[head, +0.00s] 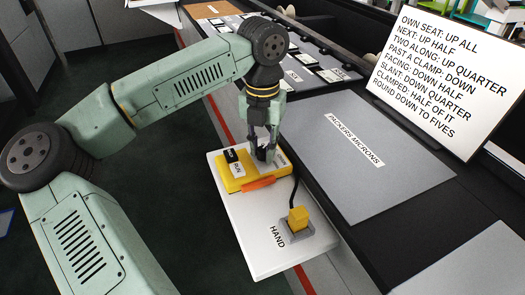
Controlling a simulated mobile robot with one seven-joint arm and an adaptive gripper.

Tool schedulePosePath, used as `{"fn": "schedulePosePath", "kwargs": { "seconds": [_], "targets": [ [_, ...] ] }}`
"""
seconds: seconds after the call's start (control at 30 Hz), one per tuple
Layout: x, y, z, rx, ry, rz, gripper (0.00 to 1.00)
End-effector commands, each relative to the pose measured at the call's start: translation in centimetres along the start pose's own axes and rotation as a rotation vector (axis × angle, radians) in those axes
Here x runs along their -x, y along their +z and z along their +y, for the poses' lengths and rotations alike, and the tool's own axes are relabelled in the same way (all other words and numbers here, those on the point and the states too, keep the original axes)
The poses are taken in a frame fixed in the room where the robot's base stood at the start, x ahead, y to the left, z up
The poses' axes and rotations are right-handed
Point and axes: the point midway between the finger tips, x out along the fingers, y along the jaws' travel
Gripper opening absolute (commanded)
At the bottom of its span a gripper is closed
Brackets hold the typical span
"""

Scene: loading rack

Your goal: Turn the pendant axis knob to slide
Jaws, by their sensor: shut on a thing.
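The yellow pendant (228,183) lies on a white board below my gripper. It carries black and white labelled parts on its left, one reading RUN (238,169), and an orange bar (258,184) along its near edge. My gripper (264,154) points down over the right part of the pendant. Its fingers are closed around the small dark axis knob there, which they mostly hide. I cannot read which setting the knob points to, as the labels beside it are small and partly covered.
The white board (262,240) reads HAND beside a yellow block in a grey socket (298,218); a black cable runs up from it. A grey plate (365,190) marked PACKERS MICRONS lies right. A text sign (440,80) stands behind. Labelled pieces (325,68) lie at the back.

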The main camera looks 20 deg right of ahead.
Motion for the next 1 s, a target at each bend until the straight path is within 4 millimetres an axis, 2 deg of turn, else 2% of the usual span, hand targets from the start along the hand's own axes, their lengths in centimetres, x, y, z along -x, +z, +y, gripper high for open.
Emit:
{"fn": "schedulePosePath", "kwargs": {
  "seconds": [0.4, 1.0],
  "targets": [
    [-0.05, 0.03, 0.01, -0.250, 0.000, -0.001, 0.00],
    [0.06, 0.03, 0.01, -0.313, 0.001, -0.001, 0.00]
  ]
}}
